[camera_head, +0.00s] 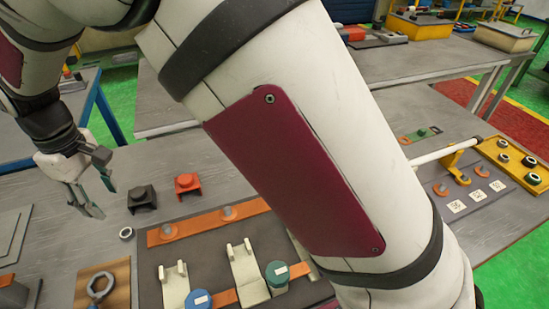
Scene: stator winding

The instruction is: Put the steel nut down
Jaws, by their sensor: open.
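A small steel nut (126,232) lies flat on the grey table, left of the dark fixture board. My gripper (96,202) is at the left, up and to the left of the nut in the picture. Its fingers point down, stand apart and hold nothing that I can see. The nut and the fingertips look apart, though the height between them is hard to judge.
A black block (142,198) and a red block (188,186) stand near the nut. The fixture board (205,255) carries orange strips and cream brackets. A brown mat (103,290) holds a ring-shaped tool. A yellow tray (512,163) with several nuts is far right. My arm hides the middle.

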